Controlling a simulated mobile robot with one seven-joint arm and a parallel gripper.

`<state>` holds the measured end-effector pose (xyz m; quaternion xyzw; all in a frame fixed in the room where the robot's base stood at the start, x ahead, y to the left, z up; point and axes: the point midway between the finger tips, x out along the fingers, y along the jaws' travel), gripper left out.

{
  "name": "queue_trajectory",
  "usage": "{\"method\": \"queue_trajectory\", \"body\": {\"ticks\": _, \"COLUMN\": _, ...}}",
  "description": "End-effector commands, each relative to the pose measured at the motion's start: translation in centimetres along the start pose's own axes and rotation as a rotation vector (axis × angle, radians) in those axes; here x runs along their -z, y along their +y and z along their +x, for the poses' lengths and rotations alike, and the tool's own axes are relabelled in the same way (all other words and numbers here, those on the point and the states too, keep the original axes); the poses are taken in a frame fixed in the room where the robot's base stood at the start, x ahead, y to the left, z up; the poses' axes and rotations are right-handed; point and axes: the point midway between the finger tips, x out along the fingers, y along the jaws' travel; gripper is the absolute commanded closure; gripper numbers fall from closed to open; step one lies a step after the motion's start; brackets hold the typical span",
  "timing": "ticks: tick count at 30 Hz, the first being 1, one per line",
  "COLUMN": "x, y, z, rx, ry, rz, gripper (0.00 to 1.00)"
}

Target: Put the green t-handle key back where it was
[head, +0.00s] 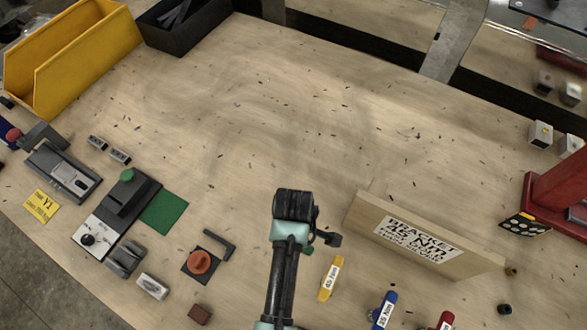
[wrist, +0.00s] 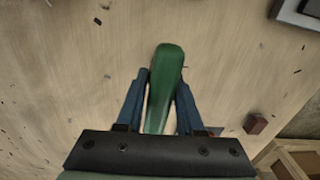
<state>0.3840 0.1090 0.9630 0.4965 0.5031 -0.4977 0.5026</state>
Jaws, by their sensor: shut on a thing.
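The green t-handle key (wrist: 165,85) shows in the wrist view as a long green handle between the two blue fingers of my gripper (wrist: 163,75). My gripper is shut on it, above the wooden bench. The key's lower part is hidden or out of view. In the head view my wrist covers most of the gripper, and only a small green bit (head: 308,251) shows beside it. A green square (head: 163,211) lies flat on the bench at the left; I cannot tell whether it is the key's place.
A wooden board with a bracket label (head: 417,239) stands to the right. Yellow (head: 330,279), blue (head: 383,311) and red (head: 446,321) handled tools lie at the front. An orange knob (head: 199,261) and a grey device (head: 118,205) are left.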

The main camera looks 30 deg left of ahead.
Motion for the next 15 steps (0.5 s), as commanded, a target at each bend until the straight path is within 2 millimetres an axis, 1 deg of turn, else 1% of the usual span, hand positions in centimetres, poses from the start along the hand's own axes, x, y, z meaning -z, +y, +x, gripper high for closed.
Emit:
{"method": "queue_trajectory", "body": {"ticks": 3, "x": 0.03, "y": 0.07, "z": 0.42, "rx": -0.003, "ry": 0.001, "rz": 0.0, "gripper": 1.0}}
{"method": "queue_trajectory", "body": {"ticks": 7, "x": 0.03, "y": 0.04, "z": 0.45, "rx": -0.002, "ry": 0.001, "rz": 0.0, "gripper": 1.0}}
{"method": "queue_trajectory", "body": {"ticks": 8, "x": 0.02, "y": -0.02, "z": 0.51, "rx": 0.0, "ry": 0.001, "rz": 0.0, "gripper": 0.62}}
{"method": "queue_trajectory", "body": {"ticks": 12, "x": 0.02, "y": -0.02, "z": 0.49, "rx": 0.0, "ry": 0.001, "rz": 0.0, "gripper": 0.37}}
{"method": "queue_trajectory", "body": {"ticks": 13, "x": 0.02, "y": -0.02, "z": 0.48, "rx": 0.0, "ry": 0.001, "rz": 0.0, "gripper": 0.33}}
{"method": "queue_trajectory", "body": {"ticks": 15, "x": 0.02, "y": -0.01, "z": 0.46, "rx": -0.001, "ry": 0.001, "rz": 0.0, "gripper": 0.33}}
